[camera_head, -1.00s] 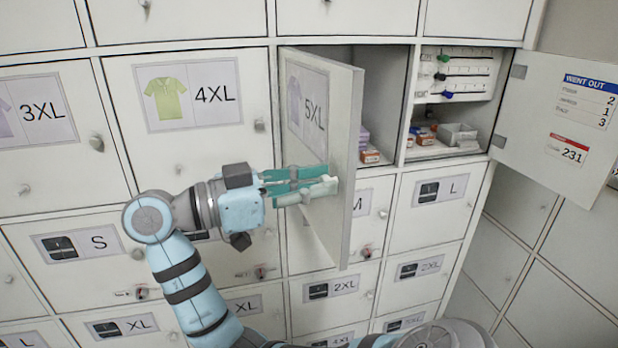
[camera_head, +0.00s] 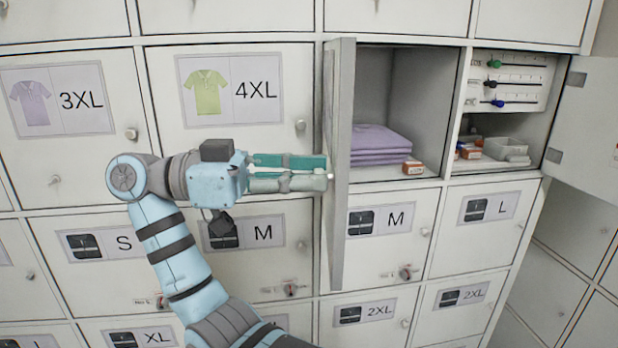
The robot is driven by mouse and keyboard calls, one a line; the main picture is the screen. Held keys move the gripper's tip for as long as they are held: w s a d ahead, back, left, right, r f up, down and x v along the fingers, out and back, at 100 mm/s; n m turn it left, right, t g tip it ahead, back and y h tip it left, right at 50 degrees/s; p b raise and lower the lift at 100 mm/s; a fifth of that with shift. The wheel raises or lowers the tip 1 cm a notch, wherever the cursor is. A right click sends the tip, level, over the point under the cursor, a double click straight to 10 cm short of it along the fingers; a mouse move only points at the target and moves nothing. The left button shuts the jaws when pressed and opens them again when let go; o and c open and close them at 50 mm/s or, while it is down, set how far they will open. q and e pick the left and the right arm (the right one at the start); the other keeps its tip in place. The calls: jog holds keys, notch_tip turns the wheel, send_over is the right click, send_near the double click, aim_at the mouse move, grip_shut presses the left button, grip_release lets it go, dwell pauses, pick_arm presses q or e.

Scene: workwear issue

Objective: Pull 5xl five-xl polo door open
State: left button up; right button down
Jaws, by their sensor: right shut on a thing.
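The 5XL polo door (camera_head: 341,200) stands open, swung out from its compartment and seen almost edge-on. Its label is turned too far away to read. My right gripper (camera_head: 327,174) is shut at the outer face of this door, where its knob sits; the fingers mostly hide the knob. Behind the door the open compartment (camera_head: 432,110) shows a stack of folded purple polos (camera_head: 378,140) and a small orange and white box (camera_head: 413,167). My left gripper is out of view.
The closed 4XL door (camera_head: 225,95) is behind my right gripper, with the 3XL door (camera_head: 80,150) to its left. To the right, an open compartment holds a grey bin (camera_head: 503,148), and its door (camera_head: 590,130) stands open. Closed lockers fill the lower rows.

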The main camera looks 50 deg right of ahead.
aim_at(336, 97)
jog(key=c, duration=1.5)
grip_release()
jog(key=shift+f, duration=0.1)
jog(key=shift+o, duration=0.2)
notch_tip(336, 97, up, 10)
jog(key=shift+r, duration=0.1)
